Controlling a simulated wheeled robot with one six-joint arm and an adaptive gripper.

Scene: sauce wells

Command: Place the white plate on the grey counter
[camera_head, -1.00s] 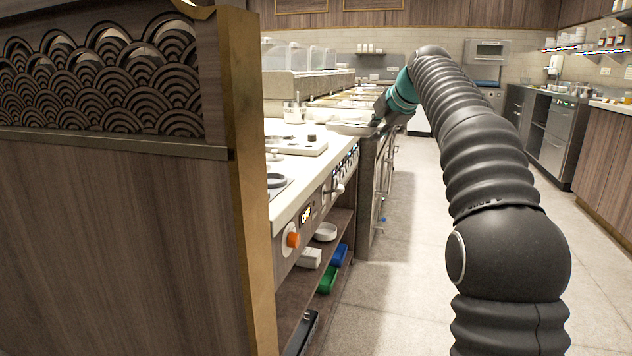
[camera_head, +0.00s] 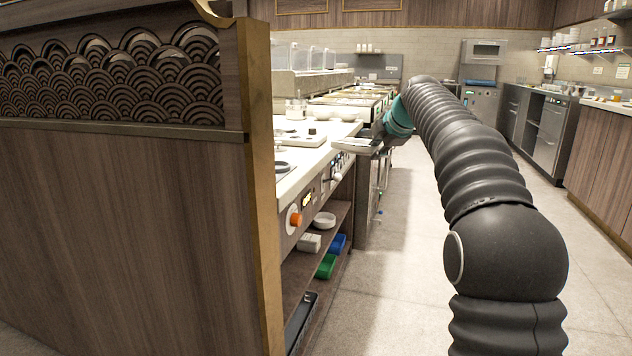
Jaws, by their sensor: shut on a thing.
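My gripper (camera_head: 379,131) is at the far end of my dark ribbed arm, past a teal band, and points left. It is small in view and its fingertips are hard to make out. It is shut on the white plate (camera_head: 354,144), which shows as a thin, pale, nearly level shape at the counter's right edge. Whether the plate touches a surface below cannot be told. A grey counter unit (camera_head: 370,200) stands just below and beyond the plate; its top is mostly hidden by the plate and gripper.
A wooden partition (camera_head: 130,240) with a brass edge fills the left. A white cooking counter (camera_head: 305,165) with knobs runs behind it, over a shelf holding a green container (camera_head: 326,266) and a blue one (camera_head: 338,243). The aisle floor (camera_head: 400,290) is clear. Grey cabinets (camera_head: 548,140) stand right.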

